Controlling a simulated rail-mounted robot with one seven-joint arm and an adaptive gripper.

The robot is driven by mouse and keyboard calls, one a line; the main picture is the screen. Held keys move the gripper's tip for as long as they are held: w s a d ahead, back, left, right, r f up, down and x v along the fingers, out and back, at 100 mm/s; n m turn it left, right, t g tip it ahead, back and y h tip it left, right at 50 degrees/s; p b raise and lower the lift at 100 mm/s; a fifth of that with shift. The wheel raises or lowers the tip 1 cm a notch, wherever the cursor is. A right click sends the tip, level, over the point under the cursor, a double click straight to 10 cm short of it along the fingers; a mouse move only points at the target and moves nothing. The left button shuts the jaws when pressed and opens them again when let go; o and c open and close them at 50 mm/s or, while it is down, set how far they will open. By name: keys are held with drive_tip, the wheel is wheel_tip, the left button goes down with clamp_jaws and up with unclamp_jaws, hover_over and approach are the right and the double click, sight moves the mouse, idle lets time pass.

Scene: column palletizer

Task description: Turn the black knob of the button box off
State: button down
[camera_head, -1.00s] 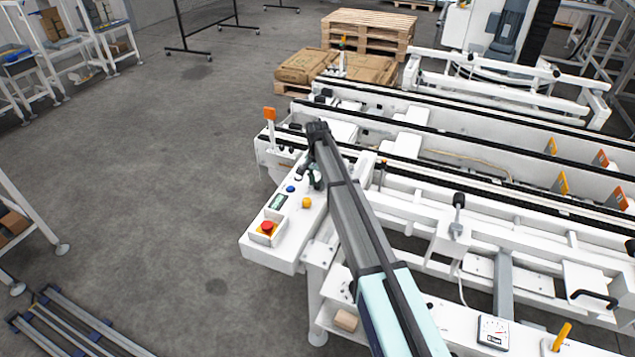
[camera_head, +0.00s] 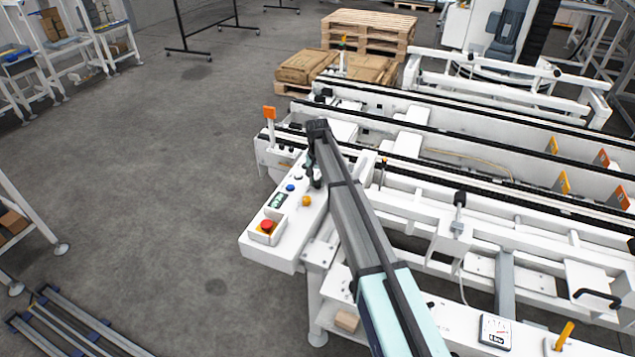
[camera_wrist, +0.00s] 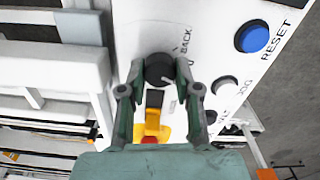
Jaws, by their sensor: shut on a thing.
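The white button box (camera_head: 278,246) stands at the near left end of the conveyor, with a red button on a yellow base, a yellow button and a blue button. In the wrist view its black knob (camera_wrist: 160,70) sits on the white panel, with printed marks including "BACK" beside it. My gripper (camera_wrist: 162,86) reaches over the panel with a green finger on each side of the knob, shut on it. The knob's far side shows between the fingertips. In the head view my gripper (camera_head: 314,176) is small and partly covered by my arm, and the knob is hidden.
In the wrist view a blue RESET button (camera_wrist: 254,37) and a white button (camera_wrist: 225,87) are close to the right finger. White conveyor rails (camera_head: 450,190) run to the right. The floor (camera_head: 165,190) at left is open.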

sight(317, 182)
drive_tip(key=shift+n+b, duration=0.4)
drive_tip(key=shift+n, duration=1.8)
drive_tip(key=c, duration=0.8)
unclamp_jaws()
wheel_tip(317, 182, up, 12)
